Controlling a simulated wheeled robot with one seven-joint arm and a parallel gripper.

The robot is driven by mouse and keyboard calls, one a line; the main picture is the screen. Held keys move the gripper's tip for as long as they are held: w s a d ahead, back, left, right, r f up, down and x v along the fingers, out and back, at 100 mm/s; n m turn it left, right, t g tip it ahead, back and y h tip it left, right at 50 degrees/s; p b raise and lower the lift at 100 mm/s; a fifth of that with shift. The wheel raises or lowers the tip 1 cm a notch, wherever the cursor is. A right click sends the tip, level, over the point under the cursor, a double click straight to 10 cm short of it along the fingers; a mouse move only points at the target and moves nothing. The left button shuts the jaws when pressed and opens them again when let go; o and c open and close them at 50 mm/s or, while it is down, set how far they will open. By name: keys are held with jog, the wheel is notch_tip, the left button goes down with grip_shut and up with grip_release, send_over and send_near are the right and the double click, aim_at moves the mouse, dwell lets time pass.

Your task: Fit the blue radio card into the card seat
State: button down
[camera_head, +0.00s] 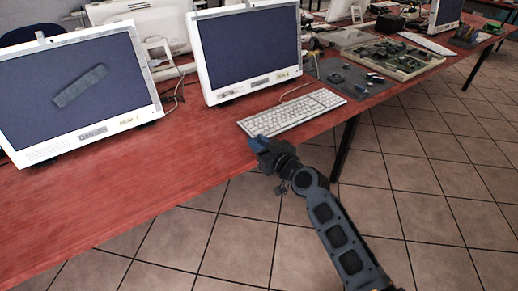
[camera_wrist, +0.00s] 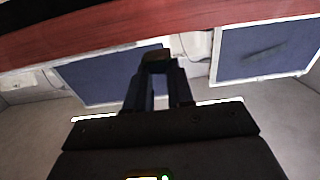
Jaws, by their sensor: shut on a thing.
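My gripper (camera_head: 266,149) is in front of the table edge, just below the white keyboard in the head view. It is shut on a small blue piece (camera_head: 259,142), which looks like the blue radio card; my fingers hide much of it. In the wrist view my gripper (camera_wrist: 159,73) shows both fingers around a small dark piece (camera_wrist: 157,55), whose colour is too dark to make out. A tray (camera_head: 432,61) with green boards and parts lies at the back right of the table. I cannot make out the card seat.
The white keyboard (camera_head: 292,111) lies close beyond my gripper. Two white monitors (camera_head: 80,90) (camera_head: 250,50) stand on the red table (camera_head: 120,185). A dark mat (camera_head: 345,75) with small parts lies right of the keyboard. The front left tabletop is clear.

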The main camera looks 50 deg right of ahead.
jog(key=shift+f, duration=1)
jog(key=shift+f+b, duration=0.2)
jog(key=shift+b, duration=0.25)
jog(key=c, duration=1)
grip_release()
jog(key=shift+r, duration=0.1)
jog(key=shift+r+p, duration=0.15)
jog(key=shift+p, duration=0.15)
jog(key=b+v, duration=0.2)
jog(key=v, duration=1)
